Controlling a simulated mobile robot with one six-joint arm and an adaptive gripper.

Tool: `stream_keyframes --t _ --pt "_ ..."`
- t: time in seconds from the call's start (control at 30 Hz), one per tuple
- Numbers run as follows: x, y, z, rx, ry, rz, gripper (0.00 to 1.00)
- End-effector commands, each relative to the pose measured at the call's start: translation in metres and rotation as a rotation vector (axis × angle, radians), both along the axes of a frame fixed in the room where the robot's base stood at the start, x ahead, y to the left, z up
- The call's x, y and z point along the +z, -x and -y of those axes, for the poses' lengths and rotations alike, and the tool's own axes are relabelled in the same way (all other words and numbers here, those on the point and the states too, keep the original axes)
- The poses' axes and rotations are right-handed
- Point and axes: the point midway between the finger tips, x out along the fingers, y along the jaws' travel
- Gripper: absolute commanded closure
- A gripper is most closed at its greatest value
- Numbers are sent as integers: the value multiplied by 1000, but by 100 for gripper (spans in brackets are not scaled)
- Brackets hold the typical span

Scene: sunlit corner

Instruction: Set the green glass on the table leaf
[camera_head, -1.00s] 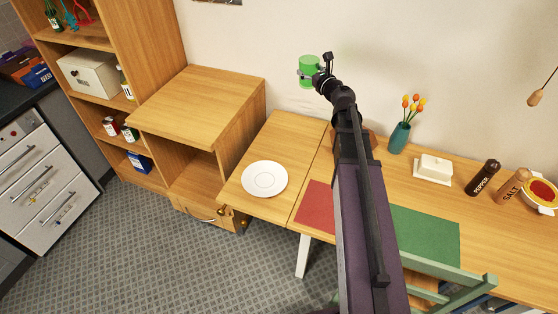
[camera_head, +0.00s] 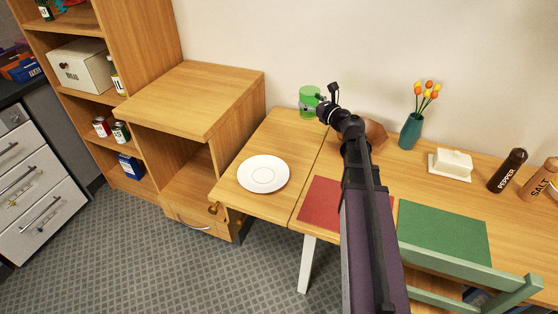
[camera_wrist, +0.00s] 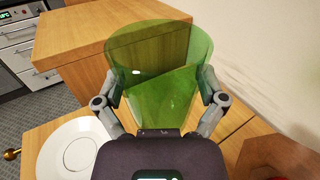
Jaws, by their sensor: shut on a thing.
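My gripper (camera_wrist: 161,104) is shut on the green glass (camera_wrist: 160,62), with one finger on each side of it. The glass is see-through and looks empty. In the head view the green glass (camera_head: 308,97) shows at the back edge of the table leaf (camera_head: 283,135), close to the wall. I cannot tell whether its base touches the leaf. The leaf is the light wood part at the table's left end. A white plate (camera_head: 263,174) lies on the leaf, nearer its front. The plate (camera_wrist: 70,148) is at lower left in the wrist view.
A wooden cabinet (camera_head: 195,95) stands left of the leaf, its top higher. Right of my arm are a teal vase with tulips (camera_head: 411,131), a butter dish (camera_head: 450,162) and a pepper mill (camera_head: 507,170). The leaf is clear between plate and glass.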

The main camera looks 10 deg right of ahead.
Motion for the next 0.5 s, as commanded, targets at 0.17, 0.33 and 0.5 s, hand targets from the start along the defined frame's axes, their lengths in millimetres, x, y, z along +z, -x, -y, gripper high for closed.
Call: stream_keyframes --t 0.17,0.33,0.5 --pt "-40 8 -1 29 -1 0 69" --pt "-68 14 -2 56 -1 0 69" --pt "-96 21 -3 83 -2 -1 69"
